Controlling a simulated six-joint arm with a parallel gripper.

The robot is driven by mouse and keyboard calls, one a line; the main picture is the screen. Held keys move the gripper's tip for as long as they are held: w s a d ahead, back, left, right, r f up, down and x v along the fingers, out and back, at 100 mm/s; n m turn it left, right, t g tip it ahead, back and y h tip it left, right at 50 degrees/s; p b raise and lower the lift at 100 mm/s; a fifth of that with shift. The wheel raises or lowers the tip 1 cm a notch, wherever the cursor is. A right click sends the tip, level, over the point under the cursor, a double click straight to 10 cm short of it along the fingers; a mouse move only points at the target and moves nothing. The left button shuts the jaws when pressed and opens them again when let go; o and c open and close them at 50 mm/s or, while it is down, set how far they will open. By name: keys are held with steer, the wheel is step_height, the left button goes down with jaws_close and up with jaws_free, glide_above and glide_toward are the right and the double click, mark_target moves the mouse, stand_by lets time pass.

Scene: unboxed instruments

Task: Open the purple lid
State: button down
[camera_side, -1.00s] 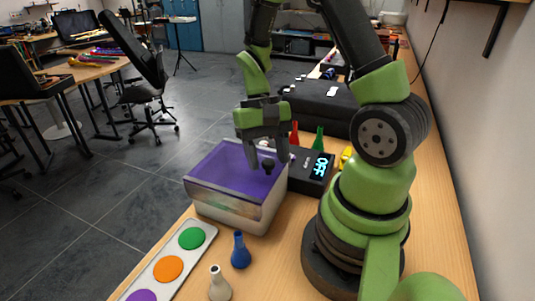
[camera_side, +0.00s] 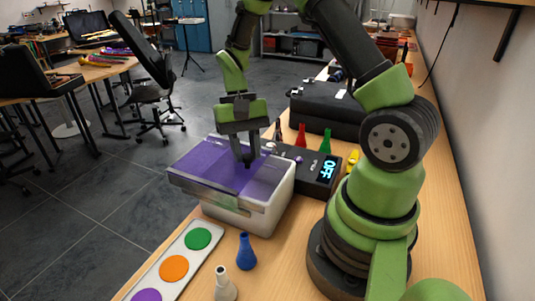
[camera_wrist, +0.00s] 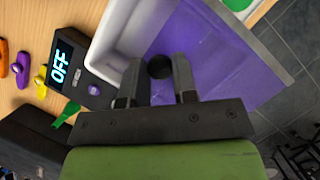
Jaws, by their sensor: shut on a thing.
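The purple translucent lid (camera_side: 215,158) sits on the white box (camera_side: 262,205), shifted to the left so that it overhangs the box's left side. In the wrist view the lid (camera_wrist: 215,60) leaves a strip of the box's pale inside (camera_wrist: 135,35) uncovered. My gripper (camera_side: 242,157) points down over the lid, shut on its black knob (camera_wrist: 160,67), which lies between the two fingers in the wrist view. Whether the lid is lifted clear of the rim or rests on it, I cannot tell.
A black device reading OFF (camera_side: 318,172) stands right of the box. A blue flask (camera_side: 245,252), a pale flask (camera_side: 224,285) and a tray with coloured discs (camera_side: 205,228) are in front.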

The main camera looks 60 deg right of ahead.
mark_target(222, 162)
steer(key=w, duration=0.6)
steer(key=shift+w+d, duration=0.1)
steer(key=shift+w, duration=0.15)
steer(key=c, duration=0.9)
jaws_free()
steer(key=v, duration=1)
